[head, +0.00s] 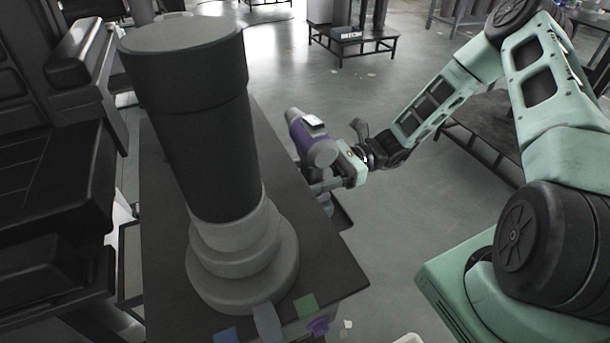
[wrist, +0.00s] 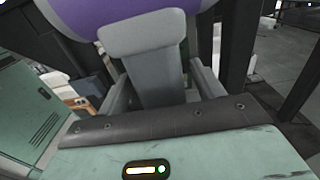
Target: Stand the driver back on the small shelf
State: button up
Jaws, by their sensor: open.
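The driver (head: 303,136), purple and grey, stands beyond the right edge of the dark bench top, next to my gripper (head: 325,184). In the wrist view the driver's purple body (wrist: 105,15) crosses the top, and its grey grip (wrist: 158,75) comes down between my two fingers. My gripper (wrist: 162,88) is open, with a finger on each side of the grip. I cannot tell whether either finger touches it. The driver's lower end is hidden by my gripper.
A big dark column on a stepped grey base (head: 240,260) stands on the dark bench top (head: 165,250). Blue (head: 227,335) and green (head: 306,304) patches lie at its near edge. Black machinery (head: 50,190) stands at left. Open floor (head: 400,245) lies right of the bench.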

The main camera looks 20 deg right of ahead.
jog(key=d, duration=1)
jog(key=shift+d, duration=0.2)
